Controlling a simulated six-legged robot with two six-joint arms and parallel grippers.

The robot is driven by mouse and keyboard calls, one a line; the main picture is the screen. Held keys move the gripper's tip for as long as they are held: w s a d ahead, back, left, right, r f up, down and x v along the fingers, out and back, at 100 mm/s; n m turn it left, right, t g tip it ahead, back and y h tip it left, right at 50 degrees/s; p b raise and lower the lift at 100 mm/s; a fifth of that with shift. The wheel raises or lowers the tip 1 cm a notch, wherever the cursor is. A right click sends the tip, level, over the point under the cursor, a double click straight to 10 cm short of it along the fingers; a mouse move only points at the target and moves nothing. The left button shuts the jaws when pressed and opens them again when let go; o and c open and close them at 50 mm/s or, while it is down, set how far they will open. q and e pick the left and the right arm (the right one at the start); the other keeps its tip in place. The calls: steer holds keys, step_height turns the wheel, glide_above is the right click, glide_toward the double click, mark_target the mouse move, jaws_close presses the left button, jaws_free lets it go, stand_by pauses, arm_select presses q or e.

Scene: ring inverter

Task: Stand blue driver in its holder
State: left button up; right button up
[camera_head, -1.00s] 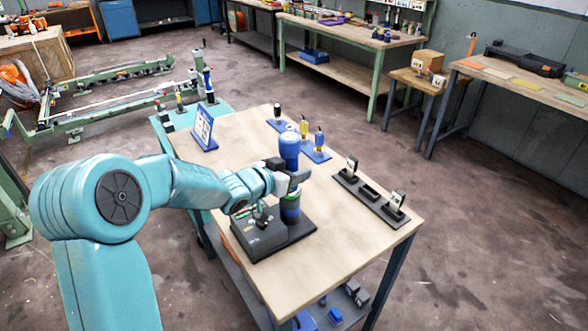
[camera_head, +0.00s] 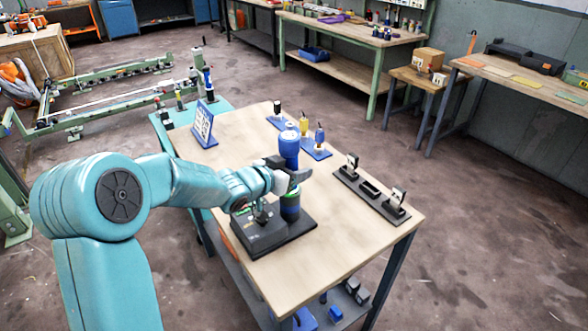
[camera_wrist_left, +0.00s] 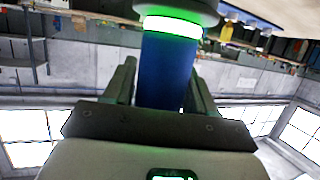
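The blue driver (camera_head: 289,147) is a thick blue cylinder standing upright near the middle of the table. My left gripper (camera_head: 294,179) is around its middle, with a finger on each side. In the left wrist view the blue body (camera_wrist_left: 167,70) fills the space between the two fingers, which look shut on it. A lit green ring (camera_wrist_left: 172,27) circles the body there. Below the gripper the lower part goes down to a black base (camera_head: 262,240), which looks like its holder. The gripper partly hides the join, so I cannot tell how it is seated. My right gripper is not in view.
Blue stands with yellow-handled tools (camera_head: 318,138) are behind the driver. A black rack (camera_head: 369,192) with upright pieces is to the right. A blue-framed panel (camera_head: 203,125) stands at the back left. The front right of the wooden table (camera_head: 335,250) is clear.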

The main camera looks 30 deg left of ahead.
arm_select(q)
steer(key=shift+o, duration=1.2)
steer(key=shift+f, duration=0.15)
steer(key=p+v, duration=0.1)
steer(key=v, duration=1.5)
steer(key=shift+s, duration=0.15)
